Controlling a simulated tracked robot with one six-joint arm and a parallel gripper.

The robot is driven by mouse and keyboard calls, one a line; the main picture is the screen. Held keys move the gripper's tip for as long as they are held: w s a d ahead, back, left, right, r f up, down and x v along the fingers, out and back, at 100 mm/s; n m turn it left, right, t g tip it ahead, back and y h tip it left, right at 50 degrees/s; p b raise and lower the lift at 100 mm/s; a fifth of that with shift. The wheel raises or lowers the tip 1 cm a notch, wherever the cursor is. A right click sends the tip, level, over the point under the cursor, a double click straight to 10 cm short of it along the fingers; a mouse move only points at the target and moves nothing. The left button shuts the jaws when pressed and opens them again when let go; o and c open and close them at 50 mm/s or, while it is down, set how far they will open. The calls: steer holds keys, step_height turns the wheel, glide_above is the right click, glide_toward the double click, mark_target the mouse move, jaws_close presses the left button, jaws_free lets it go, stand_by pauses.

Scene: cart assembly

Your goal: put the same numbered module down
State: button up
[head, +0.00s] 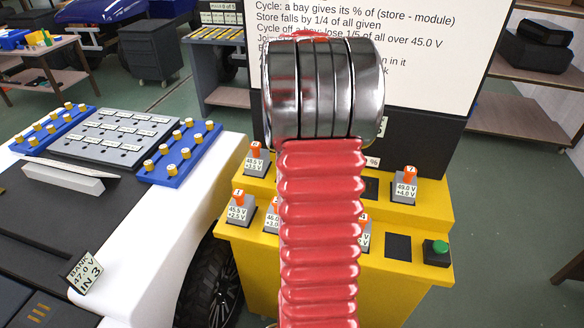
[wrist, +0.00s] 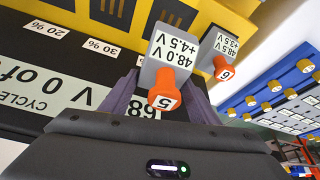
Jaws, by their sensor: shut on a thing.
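In the wrist view my gripper (wrist: 167,88) is shut on the grey module 5 (wrist: 172,58), marked 48.0 V +4.5 V, with an orange knob. The module is in front of the yellow stand's edge; whether it touches anything there I cannot tell. In the head view my red arm hides the gripper and module 5. On the yellow stand (head: 330,262) stand module 6 (head: 255,163), a module marked 49.0 V (head: 405,188), one marked 45.5 V (head: 240,209), and others partly behind my arm. Module 6 also shows in the wrist view (wrist: 228,45).
The stand has an empty dark square (head: 398,247) at front right, beside a green button (head: 437,247). Percent labels (wrist: 101,45) line its edge near a black panel. A white sign (head: 420,75) rises behind. A white cart (head: 150,240) with blue racks (head: 180,150) stands left.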

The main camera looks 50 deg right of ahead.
steer(key=shift+f, duration=2.3)
steer(key=shift+f, duration=0.1)
steer(key=shift+w+f, duration=0.1)
steer(key=shift+f, duration=2.3)
steer(key=o, duration=1.5)
steer(key=shift+f, duration=0.1)
steer(key=shift+o, duration=0.2)
steer(key=v, duration=1.2)
